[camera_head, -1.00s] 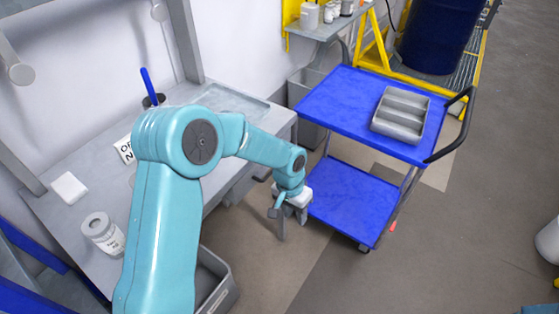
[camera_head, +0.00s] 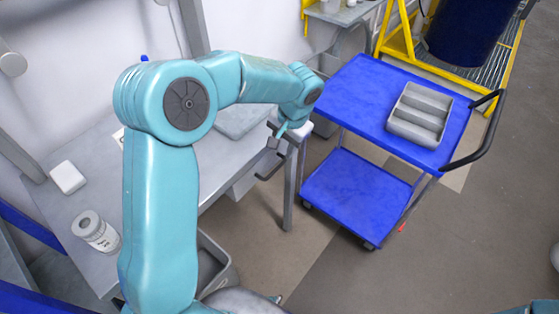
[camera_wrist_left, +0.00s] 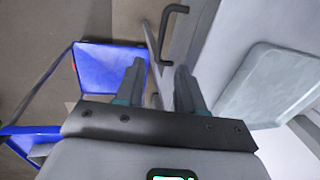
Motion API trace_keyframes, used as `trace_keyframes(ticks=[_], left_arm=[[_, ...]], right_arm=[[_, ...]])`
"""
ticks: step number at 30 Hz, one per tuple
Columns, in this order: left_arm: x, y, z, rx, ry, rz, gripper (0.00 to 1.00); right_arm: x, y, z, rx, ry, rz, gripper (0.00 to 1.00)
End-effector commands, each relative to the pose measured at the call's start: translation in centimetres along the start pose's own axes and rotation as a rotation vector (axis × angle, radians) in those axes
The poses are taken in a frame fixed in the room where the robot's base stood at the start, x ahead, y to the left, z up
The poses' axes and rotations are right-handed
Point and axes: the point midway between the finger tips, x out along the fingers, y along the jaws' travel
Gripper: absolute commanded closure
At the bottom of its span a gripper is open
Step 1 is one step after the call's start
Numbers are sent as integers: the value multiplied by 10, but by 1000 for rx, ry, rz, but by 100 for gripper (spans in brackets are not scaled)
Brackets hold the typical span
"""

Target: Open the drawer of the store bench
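The store bench (camera_head: 155,195) is a grey table along the wall at the left. Its drawer (camera_head: 243,183) sits under the top near the right end and looks closed. A dark bar handle (camera_head: 270,168) stands out from its front. My left gripper (camera_head: 279,138) is at the bench's right front corner, above the handle. In the left wrist view its two fingers (camera_wrist_left: 158,85) are apart with nothing between them, and the black handle (camera_wrist_left: 172,35) lies beyond the fingertips, not touching them. My right gripper is not in view.
A blue cart (camera_head: 350,100) with a grey divided tray (camera_head: 420,115) stands right of the bench. A shallow grey tray (camera_wrist_left: 270,85), a white block (camera_head: 67,177) and a labelled jar (camera_head: 95,230) are on the bench. A grey bin (camera_head: 213,268) stands below.

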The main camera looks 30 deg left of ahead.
Motion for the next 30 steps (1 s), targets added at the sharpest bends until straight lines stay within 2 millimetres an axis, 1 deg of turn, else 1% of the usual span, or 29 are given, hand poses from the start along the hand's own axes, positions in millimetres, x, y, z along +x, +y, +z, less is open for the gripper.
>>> trace_keyframes(ticks=[1,6,9,12,15,18,25,26,27,29,30], left_arm=[[14,-1,1,-1,-6,1,62],[53,-1,1,-1,-6,2,62],[72,-1,0,-1,-5,3,62],[86,-2,-2,-2,-3,2,62],[94,-2,-2,-2,-2,1,62],[98,-2,-4,-1,0,1,62],[99,-2,-4,-1,1,1,62],[99,-2,-4,-1,1,1,69],[99,-2,-4,-1,1,1,82],[98,-2,-4,-1,0,1,100],[98,-2,-4,-1,0,1,100]], right_arm=[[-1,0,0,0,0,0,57],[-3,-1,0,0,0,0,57],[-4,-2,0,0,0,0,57],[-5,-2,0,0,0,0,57],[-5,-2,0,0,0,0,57],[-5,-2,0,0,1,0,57],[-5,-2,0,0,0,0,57],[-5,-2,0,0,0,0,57],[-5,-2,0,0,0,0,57],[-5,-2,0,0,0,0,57],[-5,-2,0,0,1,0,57]])
